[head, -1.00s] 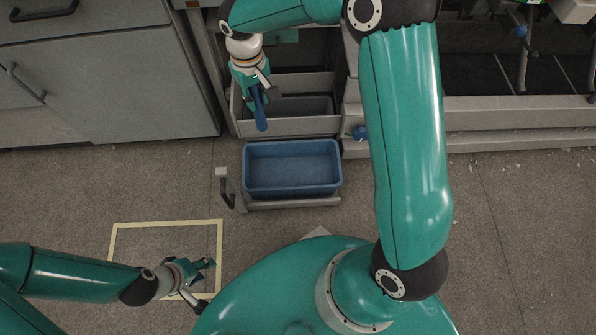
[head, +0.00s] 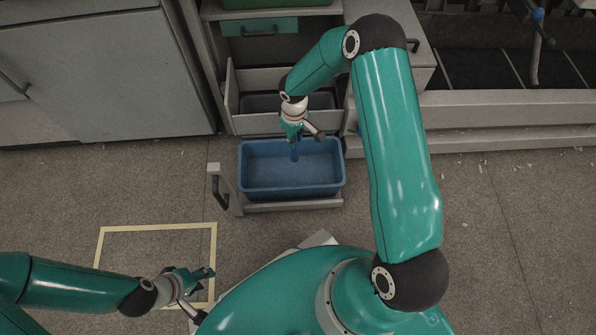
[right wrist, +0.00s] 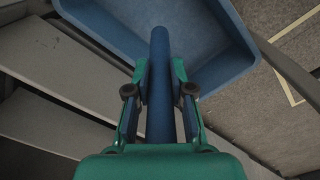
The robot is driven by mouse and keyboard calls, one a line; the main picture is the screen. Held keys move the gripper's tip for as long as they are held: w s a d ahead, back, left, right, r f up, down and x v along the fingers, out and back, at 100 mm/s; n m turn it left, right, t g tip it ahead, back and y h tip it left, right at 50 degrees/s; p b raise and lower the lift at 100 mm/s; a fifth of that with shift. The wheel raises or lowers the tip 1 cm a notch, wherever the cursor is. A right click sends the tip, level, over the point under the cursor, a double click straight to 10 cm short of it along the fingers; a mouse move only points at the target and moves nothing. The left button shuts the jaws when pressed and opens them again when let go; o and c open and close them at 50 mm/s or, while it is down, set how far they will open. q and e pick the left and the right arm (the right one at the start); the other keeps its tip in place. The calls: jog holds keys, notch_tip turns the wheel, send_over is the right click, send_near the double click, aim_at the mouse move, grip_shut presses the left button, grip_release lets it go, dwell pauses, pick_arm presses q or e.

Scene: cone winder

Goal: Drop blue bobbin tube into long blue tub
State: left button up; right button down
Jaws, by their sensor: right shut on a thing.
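The blue bobbin tube (right wrist: 160,90) is held between the fingers of my right gripper (right wrist: 160,88). In the head view the tube (head: 294,152) points down from the right gripper (head: 293,137) and overlaps the back part of the long blue tub (head: 290,190). In the right wrist view the tube's far end shows against the inside of the tub (right wrist: 230,42). I cannot tell how high the tube's end is above the tub floor. The tub looks empty. My left gripper (head: 205,273) is open and empty at the lower left, away from the tub.
A grey cabinet (head: 100,75) stands at the left. A yellow floor outline (head: 155,228) surrounds bare floor.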

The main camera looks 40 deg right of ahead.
jog(key=shift+f+b, duration=0.95)
jog(key=shift+f, duration=1.05)
jog(key=c, duration=0.9)
grip_release()
jog(key=shift+c, duration=0.2)
jog(key=shift+w+r, duration=0.1)
jog(key=shift+r, duration=0.5)
notch_tip(320, 180, up, 11)
jog(key=shift+f, duration=0.1)
jog(key=shift+a, duration=0.15)
